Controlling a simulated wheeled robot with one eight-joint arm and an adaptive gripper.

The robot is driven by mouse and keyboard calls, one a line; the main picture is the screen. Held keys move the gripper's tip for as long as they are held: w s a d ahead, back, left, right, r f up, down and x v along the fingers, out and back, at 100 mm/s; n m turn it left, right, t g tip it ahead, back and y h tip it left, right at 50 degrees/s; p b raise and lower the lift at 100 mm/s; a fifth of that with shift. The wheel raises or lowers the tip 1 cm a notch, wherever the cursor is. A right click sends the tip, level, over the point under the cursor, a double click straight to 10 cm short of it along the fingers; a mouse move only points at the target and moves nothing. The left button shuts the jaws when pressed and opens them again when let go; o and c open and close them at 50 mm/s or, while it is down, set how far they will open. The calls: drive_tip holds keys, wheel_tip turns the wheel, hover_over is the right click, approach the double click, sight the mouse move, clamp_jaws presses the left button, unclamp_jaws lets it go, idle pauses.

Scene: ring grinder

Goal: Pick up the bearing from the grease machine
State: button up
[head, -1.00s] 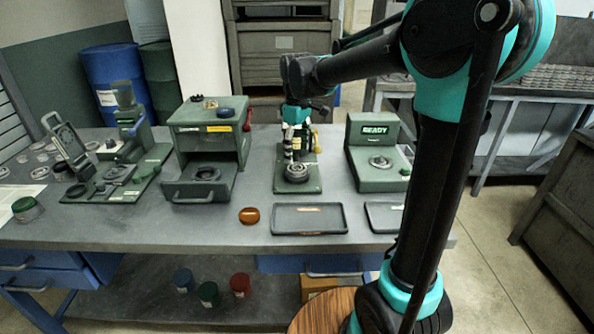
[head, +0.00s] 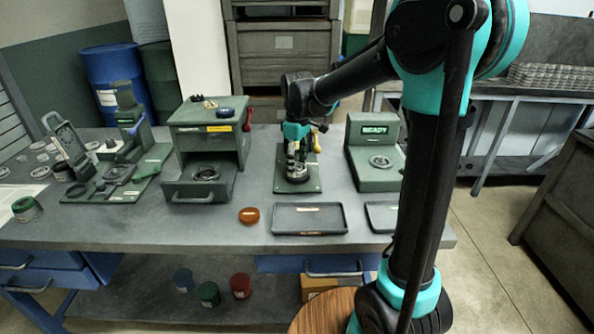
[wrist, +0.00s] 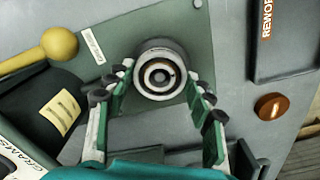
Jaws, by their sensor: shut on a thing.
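The grease machine (head: 312,184) is a green base with a yellow-knobbed lever, at the middle of the bench in the head view. In the wrist view its green plate (wrist: 199,28) and yellow knob (wrist: 58,44) show. The bearing (wrist: 158,76) is a round grey ring with a dark inner ring, seated on the machine. My gripper (wrist: 160,88) is shut on the bearing, one finger on each side of it. In the head view my gripper (head: 297,163) points down over the machine and partly hides the bearing.
A green press with an open drawer (head: 203,190) stands left of the machine, and a fixture with a READY screen (head: 376,131) stands right. An orange disc (head: 249,215) and a shallow dark tray (head: 309,219) lie in front.

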drive_tip(key=c, duration=0.5)
drive_tip(key=shift+r, duration=0.15)
